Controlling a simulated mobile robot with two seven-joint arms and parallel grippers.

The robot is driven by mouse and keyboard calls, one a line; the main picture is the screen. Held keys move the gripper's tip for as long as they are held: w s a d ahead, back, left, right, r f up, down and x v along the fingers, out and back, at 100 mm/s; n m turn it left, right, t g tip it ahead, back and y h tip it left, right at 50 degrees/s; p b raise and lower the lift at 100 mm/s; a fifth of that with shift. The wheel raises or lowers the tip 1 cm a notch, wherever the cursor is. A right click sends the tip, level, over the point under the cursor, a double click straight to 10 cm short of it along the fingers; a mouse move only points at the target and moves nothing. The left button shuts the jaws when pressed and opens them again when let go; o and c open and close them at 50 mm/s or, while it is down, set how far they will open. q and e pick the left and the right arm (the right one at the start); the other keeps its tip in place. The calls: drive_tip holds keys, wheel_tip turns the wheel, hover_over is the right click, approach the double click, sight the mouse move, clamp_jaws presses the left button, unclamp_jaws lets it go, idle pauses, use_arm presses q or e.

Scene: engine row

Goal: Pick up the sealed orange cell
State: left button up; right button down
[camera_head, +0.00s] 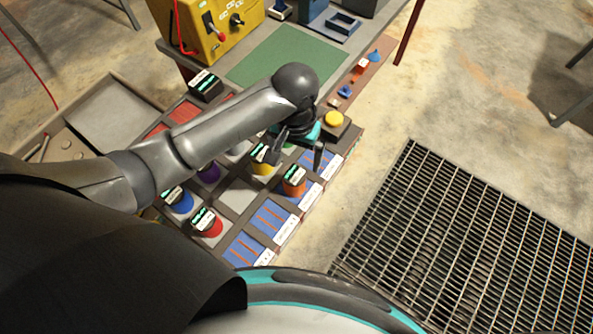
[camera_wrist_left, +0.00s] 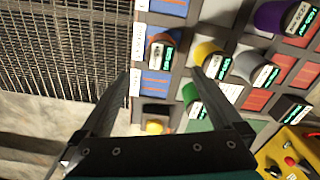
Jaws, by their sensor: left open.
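The orange cell (camera_head: 293,187) is a short upright cylinder with a dark labelled cap, standing in the rack near its right side. In the left wrist view the orange cell (camera_wrist_left: 155,52) appears beyond and between the fingertips, with its label to the right. My left gripper (camera_head: 297,160) is above the rack, just behind the orange cell in the head view. The arm and gripper hide part of the rack in the head view. My right gripper is not seen.
A yellow cell (camera_head: 261,168) stands close to the orange one; a green cell (camera_wrist_left: 191,94) is also near. Blue (camera_head: 180,205), red (camera_head: 209,227) and purple (camera_head: 208,173) cells stand elsewhere. A yellow button (camera_head: 334,118) sits behind. A floor grate (camera_head: 470,240) lies right.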

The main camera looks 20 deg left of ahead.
sight(295, 174)
use_arm(q)
drive_tip(key=f, duration=0.4)
drive_tip(key=shift+s+f+b, duration=0.1)
drive_tip(key=shift+s+b, duration=0.15)
drive_tip(key=shift+b, duration=0.1)
wheel_tip(295, 174, down, 3)
drive_tip(key=shift+w+r, duration=0.1)
drive_tip(key=shift+f+b, duration=0.3)
drive_tip(key=shift+f, duration=0.2)
drive_tip(key=shift+a+f, duration=0.1)
drive_tip(key=shift+f, duration=0.2)
wheel_tip(295, 174, down, 4)
drive_tip(key=shift+a+f+b, duration=0.1)
drive_tip(key=shift+f+b, duration=0.15)
drive_tip(key=shift+b, duration=0.25)
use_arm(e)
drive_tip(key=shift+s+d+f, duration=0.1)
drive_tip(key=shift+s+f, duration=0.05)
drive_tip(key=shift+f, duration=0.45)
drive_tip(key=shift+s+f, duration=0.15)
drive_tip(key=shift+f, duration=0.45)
use_arm(q)
drive_tip(key=shift+c, duration=1.2)
clamp_jaws()
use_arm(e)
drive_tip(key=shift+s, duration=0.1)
use_arm(q)
drive_tip(key=shift+w+r, duration=0.1)
